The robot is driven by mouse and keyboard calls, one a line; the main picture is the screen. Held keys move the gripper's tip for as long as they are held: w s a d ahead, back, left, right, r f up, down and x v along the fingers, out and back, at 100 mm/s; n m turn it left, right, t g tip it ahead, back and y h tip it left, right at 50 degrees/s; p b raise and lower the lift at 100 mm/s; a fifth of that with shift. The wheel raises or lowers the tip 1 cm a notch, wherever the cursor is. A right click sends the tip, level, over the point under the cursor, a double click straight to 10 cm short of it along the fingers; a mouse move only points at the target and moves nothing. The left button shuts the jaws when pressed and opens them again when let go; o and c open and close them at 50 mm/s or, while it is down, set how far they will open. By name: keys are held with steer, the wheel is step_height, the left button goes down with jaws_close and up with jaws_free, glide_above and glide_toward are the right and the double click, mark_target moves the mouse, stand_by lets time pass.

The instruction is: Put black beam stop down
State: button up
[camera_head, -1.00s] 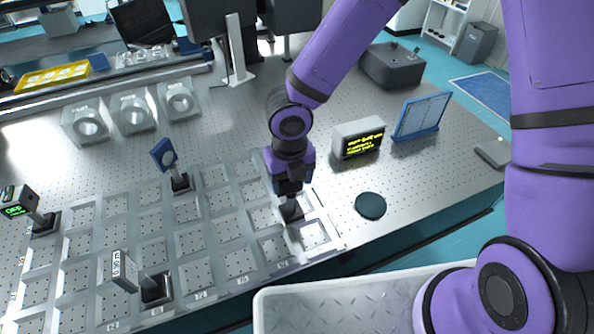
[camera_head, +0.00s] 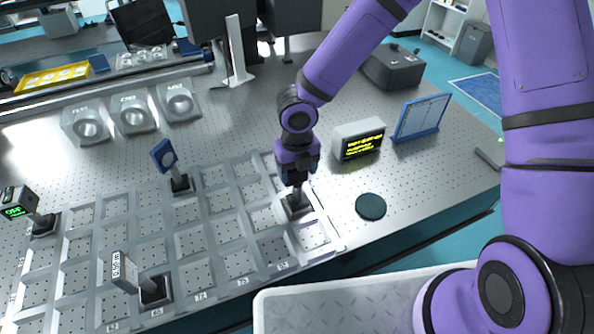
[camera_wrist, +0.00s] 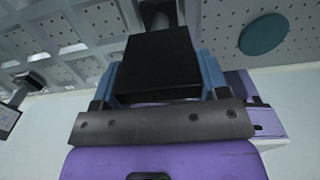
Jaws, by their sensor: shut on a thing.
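My gripper (camera_head: 295,180) points down at the right end of the grid of square recesses (camera_head: 225,225). In the wrist view its blue fingers (camera_wrist: 213,75) are shut on the black beam stop (camera_wrist: 158,60), a dark block on a post. In the head view the beam stop's post and dark base (camera_head: 297,204) show below the fingers, at a recess near the right end of the grid. The block itself is mostly hidden by the gripper there. I cannot tell whether the base touches the recess floor.
A blue-framed mount (camera_head: 172,165) and a white labelled mount (camera_head: 140,280) stand in the grid, left of my gripper. A dark green disc (camera_head: 370,206) lies to the right, in front of a display box (camera_head: 358,140). A grey tray (camera_head: 350,305) is in front.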

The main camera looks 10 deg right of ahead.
steer(key=shift+f, duration=0.5)
steer(key=o, duration=1.6)
step_height(320, 180, up, 12)
steer(key=shift+r, duration=0.1)
